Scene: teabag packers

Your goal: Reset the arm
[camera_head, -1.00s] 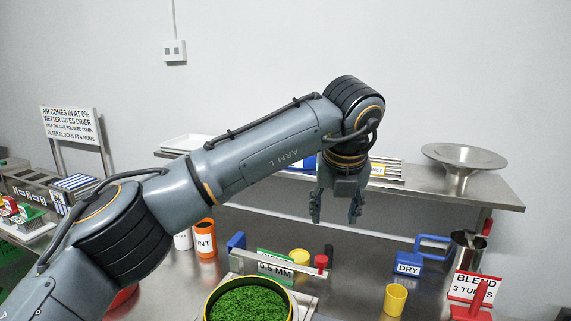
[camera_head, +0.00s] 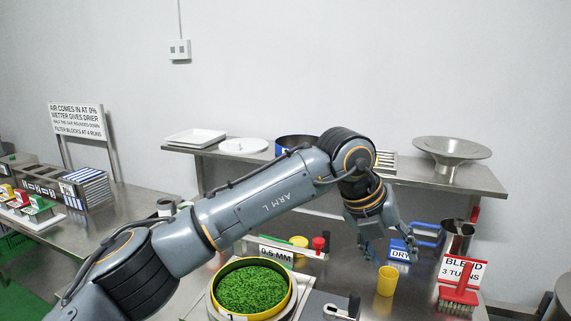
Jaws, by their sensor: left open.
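My left arm (camera_head: 262,202) reaches in from the lower left across the bench. Its left gripper (camera_head: 388,256) points down with its fingers apart and nothing seen between them. It is above the metal bench, in front of the blue DRY label block (camera_head: 401,251) in this view and just up and left of a yellow cup (camera_head: 387,281). Whether the fingers touch anything I cannot tell. My right gripper does not show.
A yellow-rimmed sieve of green leaf (camera_head: 252,287) stands at the front. A red BLEND stand (camera_head: 458,297) and a metal jug (camera_head: 457,238) are to the right. A steel funnel (camera_head: 452,152) and a white tray (camera_head: 196,138) are on the back shelf (camera_head: 487,183).

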